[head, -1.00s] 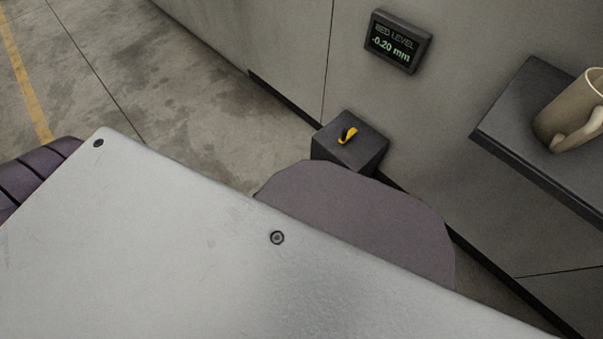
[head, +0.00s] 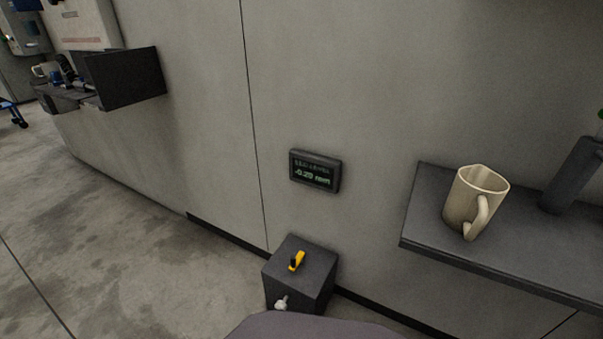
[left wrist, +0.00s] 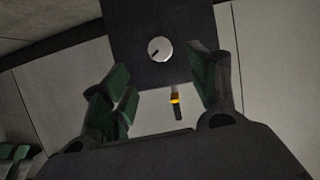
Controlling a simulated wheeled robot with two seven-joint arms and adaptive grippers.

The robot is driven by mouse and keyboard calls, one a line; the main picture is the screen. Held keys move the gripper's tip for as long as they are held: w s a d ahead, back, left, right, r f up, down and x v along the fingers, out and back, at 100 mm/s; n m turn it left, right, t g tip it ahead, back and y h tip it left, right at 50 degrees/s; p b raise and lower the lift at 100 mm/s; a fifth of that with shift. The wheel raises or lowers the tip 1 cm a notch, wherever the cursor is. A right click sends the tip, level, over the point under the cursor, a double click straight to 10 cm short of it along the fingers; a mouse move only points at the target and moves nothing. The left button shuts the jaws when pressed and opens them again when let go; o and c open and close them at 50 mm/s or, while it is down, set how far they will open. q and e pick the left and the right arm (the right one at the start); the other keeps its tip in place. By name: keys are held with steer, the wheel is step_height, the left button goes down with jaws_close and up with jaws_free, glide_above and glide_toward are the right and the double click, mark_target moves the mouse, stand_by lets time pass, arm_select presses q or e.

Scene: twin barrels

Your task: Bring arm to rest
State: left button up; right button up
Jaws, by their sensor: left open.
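My left gripper shows in the left wrist view (left wrist: 163,82), with green-padded fingers spread apart and nothing between them. It faces a dark box, whose surface (left wrist: 115,45) carries a round white knob (left wrist: 159,49) and a yellow-banded lever (left wrist: 176,100). The fingertips look apart from the knob; the exact gap is unclear. In the head view, the same box (head: 308,268) stands at the wall's foot with the yellow lever (head: 297,260) on top and the knob (head: 281,303) on its side. Neither gripper shows in the head view. Green-padded pieces at the wrist view's lower left may be my right gripper.
A small display (head: 315,171) on the wall reads about -0.20 mm. A dark shelf (head: 425,215) at right holds a beige mug (head: 473,200) and a dark upright part. Another dark ledge (head: 125,77) juts out at far left. The floor (head: 120,255) at left is clear.

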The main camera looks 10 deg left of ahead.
arm_select(q)
steer(key=shift+w+r, duration=0.1)
steer(key=shift+r, duration=0.05)
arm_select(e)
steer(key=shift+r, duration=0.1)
arm_select(q)
steer(key=s+a+r+n+g+y, duration=0.1)
steer(key=s+r+g, duration=0.3)
steer(key=r, duration=0.5)
steer(key=s+a+r+g+y+p, duration=0.1)
steer(key=s+r+g+y, duration=0.3)
steer(key=r, duration=0.6)
steer(key=shift+s+a+r+n+g, duration=0.2)
steer(key=shift+s+r+n+g, duration=0.3)
steer(key=shift+s, duration=0.6)
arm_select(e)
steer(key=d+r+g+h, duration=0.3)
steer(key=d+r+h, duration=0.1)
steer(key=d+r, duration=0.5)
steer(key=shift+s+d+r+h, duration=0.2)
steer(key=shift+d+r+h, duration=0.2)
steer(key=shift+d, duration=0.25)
arm_select(q)
steer(key=shift+w+f+p, duration=0.25)
steer(key=shift+f+p, duration=0.15)
steer(key=shift+p, duration=0.35)
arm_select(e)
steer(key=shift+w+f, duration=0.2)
